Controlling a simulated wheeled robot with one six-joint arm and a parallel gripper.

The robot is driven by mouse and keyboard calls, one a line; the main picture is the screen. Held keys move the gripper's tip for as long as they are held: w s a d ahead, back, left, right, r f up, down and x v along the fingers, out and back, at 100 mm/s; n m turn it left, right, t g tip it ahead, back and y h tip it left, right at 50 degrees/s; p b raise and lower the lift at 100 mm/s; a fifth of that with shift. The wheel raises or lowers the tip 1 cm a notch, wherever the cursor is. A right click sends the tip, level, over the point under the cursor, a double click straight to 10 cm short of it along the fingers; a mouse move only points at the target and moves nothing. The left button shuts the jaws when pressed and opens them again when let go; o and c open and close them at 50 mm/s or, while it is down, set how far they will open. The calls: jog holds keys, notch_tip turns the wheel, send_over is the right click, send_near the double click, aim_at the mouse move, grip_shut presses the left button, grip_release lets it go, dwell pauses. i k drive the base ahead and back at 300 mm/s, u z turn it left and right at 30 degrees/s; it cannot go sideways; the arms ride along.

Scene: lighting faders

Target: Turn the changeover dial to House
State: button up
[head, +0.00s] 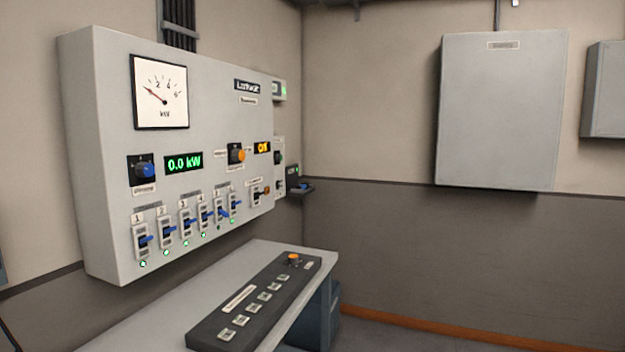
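A grey wall panel (100,120) carries two dials whose small labels I cannot read. One has an orange knob (238,154) on a dark plate, in the panel's right half next to an amber lit display (262,147). The other has a blue knob (146,170) on a dark plate at the left, beside a green display (184,163) reading 0.0 kW. I cannot tell from the labels which is the changeover dial, or where House is marked. My gripper is not in view.
Several blue-handled faders (185,228) line the panel's lower part, under a kW meter (160,92). A desk (140,335) below holds a dark console (215,325) with buttons and an orange knob (293,258). Grey cabinets (500,110) hang at right. Floor shows at lower right.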

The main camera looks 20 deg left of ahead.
aim_at(236, 155)
jog(key=u, duration=0.4)
jog(key=i, duration=1.85)
jog(key=u, duration=0.75)
